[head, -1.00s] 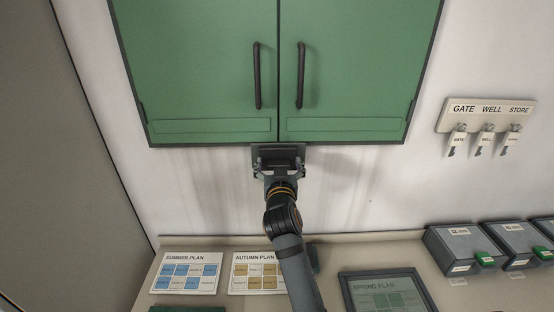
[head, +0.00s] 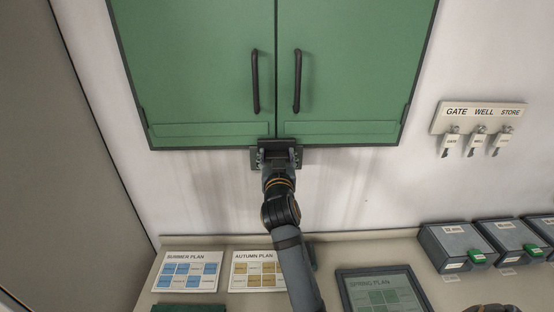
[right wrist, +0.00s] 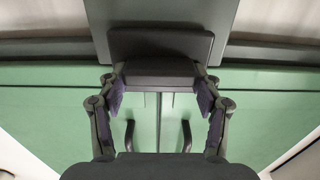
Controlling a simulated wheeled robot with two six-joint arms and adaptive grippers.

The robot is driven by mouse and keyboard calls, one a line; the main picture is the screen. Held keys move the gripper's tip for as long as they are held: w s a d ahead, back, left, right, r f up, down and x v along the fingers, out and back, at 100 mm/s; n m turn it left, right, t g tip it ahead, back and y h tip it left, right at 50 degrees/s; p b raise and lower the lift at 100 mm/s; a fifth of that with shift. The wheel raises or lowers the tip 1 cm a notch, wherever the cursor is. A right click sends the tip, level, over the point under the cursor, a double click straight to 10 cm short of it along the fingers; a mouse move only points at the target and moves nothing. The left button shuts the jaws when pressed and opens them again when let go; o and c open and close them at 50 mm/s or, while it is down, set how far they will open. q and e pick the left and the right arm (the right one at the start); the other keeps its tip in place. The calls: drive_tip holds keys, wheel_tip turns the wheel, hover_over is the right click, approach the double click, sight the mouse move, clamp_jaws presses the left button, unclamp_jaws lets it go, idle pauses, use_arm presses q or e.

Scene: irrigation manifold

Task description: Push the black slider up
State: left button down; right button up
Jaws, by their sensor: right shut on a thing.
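The black slider (head: 278,143) is a small dark block on a dark backing plate (head: 255,160) at the bottom middle of the green cabinet. In the head view its top overlaps the cabinet's lower edge at the seam of the doors. My right gripper (head: 279,156) reaches up to it from below and hides part of it. In the right wrist view the slider (right wrist: 160,76) lies between the two fingers of the right gripper (right wrist: 160,90), which are shut on its sides.
The green cabinet (head: 200,80) has two closed doors with dark vertical handles. A key rack (head: 480,115) hangs at right. The counter (head: 400,250) below holds plan cards (head: 188,272), a framed display (head: 382,292) and grey boxes (head: 455,245).

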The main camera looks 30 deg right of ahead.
drive_tip(key=shift+r, duration=0.85)
use_arm(q)
drive_tip(key=shift+r, duration=0.5)
